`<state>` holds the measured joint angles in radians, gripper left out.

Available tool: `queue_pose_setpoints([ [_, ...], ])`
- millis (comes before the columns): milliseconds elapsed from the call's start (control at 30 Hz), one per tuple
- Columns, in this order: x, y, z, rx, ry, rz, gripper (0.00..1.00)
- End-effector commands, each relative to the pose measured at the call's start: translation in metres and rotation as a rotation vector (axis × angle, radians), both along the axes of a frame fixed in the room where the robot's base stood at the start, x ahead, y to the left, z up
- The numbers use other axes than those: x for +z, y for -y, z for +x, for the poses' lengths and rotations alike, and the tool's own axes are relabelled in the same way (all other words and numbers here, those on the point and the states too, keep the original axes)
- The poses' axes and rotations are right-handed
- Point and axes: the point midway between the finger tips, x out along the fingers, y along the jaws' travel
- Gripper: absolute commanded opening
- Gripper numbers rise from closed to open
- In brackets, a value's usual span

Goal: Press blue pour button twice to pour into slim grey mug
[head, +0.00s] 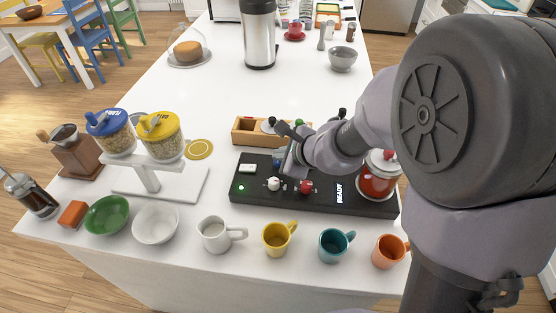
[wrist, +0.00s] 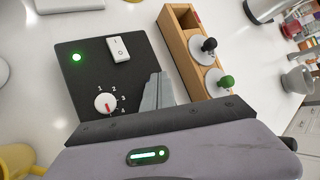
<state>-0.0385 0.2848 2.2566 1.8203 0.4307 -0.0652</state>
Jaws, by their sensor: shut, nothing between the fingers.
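A black control panel (head: 245,198) lies on the white counter, with a lit green light (wrist: 76,57), a white rocker switch (wrist: 118,48) and a numbered white dial (wrist: 105,103). A red knob (head: 306,187) and a READY display (head: 340,193) are to the right of the dial. A pale grey mug (head: 213,234) stands upright in front of the panel. My gripper (head: 288,158) is shut and empty over the panel's back middle; its fingers also show in the wrist view (wrist: 158,90).
A red pot (head: 377,180) stands at the panel's right end. A wooden box (head: 240,131) with knobbed tools is behind the panel. Yellow (head: 277,239), teal (head: 333,246) and orange (head: 388,252) mugs line the front. Dispensers (head: 160,137) and bowls are left.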

Motion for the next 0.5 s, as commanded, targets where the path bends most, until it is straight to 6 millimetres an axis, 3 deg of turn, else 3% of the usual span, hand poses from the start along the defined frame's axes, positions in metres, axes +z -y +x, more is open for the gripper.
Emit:
queue_pose_setpoints([
  [500,-0.0061,0.0001,0.0000,0.000,0.000,0.000,0.00],
])
